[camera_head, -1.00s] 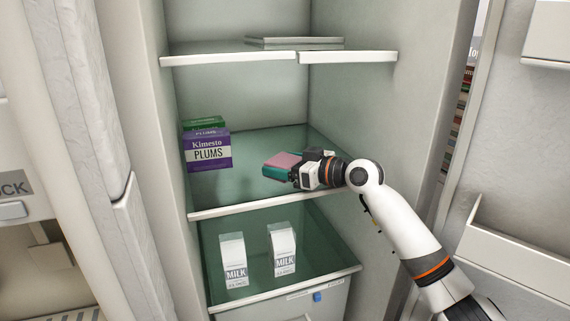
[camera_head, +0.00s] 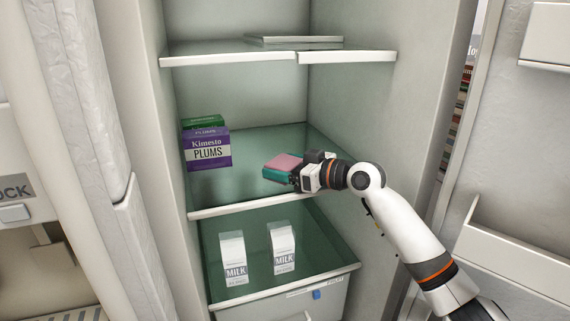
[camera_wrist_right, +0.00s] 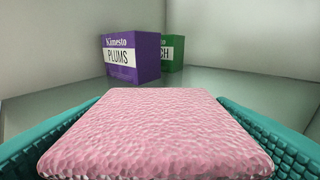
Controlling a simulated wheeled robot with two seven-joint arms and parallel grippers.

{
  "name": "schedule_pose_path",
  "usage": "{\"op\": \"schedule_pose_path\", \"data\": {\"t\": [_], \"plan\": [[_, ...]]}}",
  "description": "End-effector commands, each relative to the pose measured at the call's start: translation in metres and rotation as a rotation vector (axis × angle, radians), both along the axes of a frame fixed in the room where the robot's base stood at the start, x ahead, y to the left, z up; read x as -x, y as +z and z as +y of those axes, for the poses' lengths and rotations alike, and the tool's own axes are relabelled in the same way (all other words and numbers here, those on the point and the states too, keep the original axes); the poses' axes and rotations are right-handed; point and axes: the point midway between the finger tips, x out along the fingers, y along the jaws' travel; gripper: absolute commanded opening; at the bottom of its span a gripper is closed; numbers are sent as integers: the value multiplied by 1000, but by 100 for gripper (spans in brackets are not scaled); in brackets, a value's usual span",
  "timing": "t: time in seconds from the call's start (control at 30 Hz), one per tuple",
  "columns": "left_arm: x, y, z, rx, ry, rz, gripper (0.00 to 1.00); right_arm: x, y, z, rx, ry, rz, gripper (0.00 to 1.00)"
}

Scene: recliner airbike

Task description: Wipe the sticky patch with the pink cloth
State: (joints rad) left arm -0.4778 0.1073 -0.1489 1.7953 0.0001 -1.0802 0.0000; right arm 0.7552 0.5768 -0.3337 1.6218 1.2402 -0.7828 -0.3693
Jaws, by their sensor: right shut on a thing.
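The pink cloth (camera_head: 285,161) is a thick pad with a pink top, held at the middle glass shelf (camera_head: 243,186) of the fridge. My right gripper (camera_head: 292,175) is shut on it. In the right wrist view the pink cloth (camera_wrist_right: 155,135) fills the lower middle, between two teal finger pads. I cannot tell whether its underside touches the shelf. No sticky patch can be made out on the visible glass; the cloth and gripper hide part of the shelf. My left gripper is not in view.
A purple plums box (camera_head: 208,150) stands at the shelf's left, with a green box (camera_head: 203,121) behind it; both show ahead in the wrist view. Two milk cartons (camera_head: 233,257) stand on the level below. The upper shelf (camera_head: 230,57) is overhead. The fridge's right wall is close to my arm.

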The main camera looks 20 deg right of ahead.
Motion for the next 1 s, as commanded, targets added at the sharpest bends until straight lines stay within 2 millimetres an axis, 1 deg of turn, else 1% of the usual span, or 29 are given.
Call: {"op": "schedule_pose_path", "data": {"t": [0.23,0.4,0.53,0.73,0.9,1.0], "plan": [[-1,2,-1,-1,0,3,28,-10,-3,-2,2,-1,4,59],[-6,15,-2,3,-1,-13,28,-19,-3,-2,1,0,4,59],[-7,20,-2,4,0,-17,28,-22,-2,-3,1,0,4,59],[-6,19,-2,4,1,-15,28,-30,-1,-4,2,-1,4,59],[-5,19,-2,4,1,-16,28,-24,0,-3,3,0,3,59],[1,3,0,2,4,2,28,-19,0,-2,2,0,4,59]]}}
